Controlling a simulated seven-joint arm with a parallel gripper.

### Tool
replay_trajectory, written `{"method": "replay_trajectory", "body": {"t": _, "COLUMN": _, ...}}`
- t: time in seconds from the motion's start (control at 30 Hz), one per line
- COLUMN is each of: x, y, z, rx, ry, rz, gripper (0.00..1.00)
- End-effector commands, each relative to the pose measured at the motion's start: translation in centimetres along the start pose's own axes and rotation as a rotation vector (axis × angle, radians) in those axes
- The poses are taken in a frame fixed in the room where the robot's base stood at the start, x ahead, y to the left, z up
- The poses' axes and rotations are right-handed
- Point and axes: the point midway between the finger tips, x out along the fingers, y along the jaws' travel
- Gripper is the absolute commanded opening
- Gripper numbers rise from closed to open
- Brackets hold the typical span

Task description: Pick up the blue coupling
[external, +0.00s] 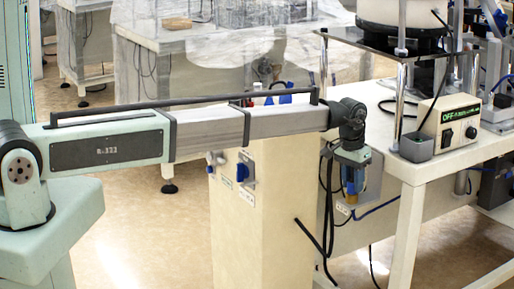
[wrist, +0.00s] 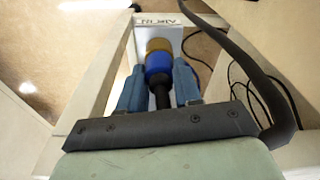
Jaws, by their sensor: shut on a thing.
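The blue coupling (wrist: 158,66) is a short blue cylinder with a brass-yellow end and a dark shaft towards my wrist. In the wrist view it sits between the two blue fingers of my gripper (wrist: 158,82), which is shut on it. In the external view my gripper (external: 352,176) hangs down from the end of my arm beside the white table. The coupling (external: 350,188) shows there as a small blue and yellow piece at the fingers. The exact finger contact is too small to tell in the external view.
A white table (external: 440,170) stands to the right, bearing a control box (external: 441,122) with a lit display and a small grey block (external: 416,147). A bowl feeder (external: 402,14) stands above it. A beige cabinet (external: 254,215) stands left of my gripper. Black cables hang close by.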

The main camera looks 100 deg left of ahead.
Motion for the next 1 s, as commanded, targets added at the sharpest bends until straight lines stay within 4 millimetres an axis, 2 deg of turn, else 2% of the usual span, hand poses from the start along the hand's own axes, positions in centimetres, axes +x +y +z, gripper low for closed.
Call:
{"method": "replay_trajectory", "body": {"t": 0.03, "x": 0.0, "y": 0.0, "z": 0.0, "rx": 0.000, "ry": 0.000, "rz": 0.000, "gripper": 0.25}}
{"method": "replay_trajectory", "body": {"t": 0.3, "x": 0.0, "y": 0.0, "z": 0.0, "rx": 0.000, "ry": 0.000, "rz": 0.000, "gripper": 0.00}}
{"method": "replay_trajectory", "body": {"t": 0.53, "x": 0.0, "y": 0.0, "z": 0.0, "rx": 0.000, "ry": 0.000, "rz": 0.000, "gripper": 0.00}}
{"method": "replay_trajectory", "body": {"t": 0.67, "x": -0.7, "y": 0.0, "z": -0.1, "rx": 0.000, "ry": 0.001, "rz": 0.000, "gripper": 0.00}}
{"method": "replay_trajectory", "body": {"t": 0.77, "x": -1.9, "y": 0.0, "z": -0.3, "rx": 0.000, "ry": 0.003, "rz": 0.000, "gripper": 0.00}}
{"method": "replay_trajectory", "body": {"t": 1.0, "x": -6.2, "y": 0.0, "z": -0.8, "rx": 0.000, "ry": 0.002, "rz": 0.000, "gripper": 0.00}}
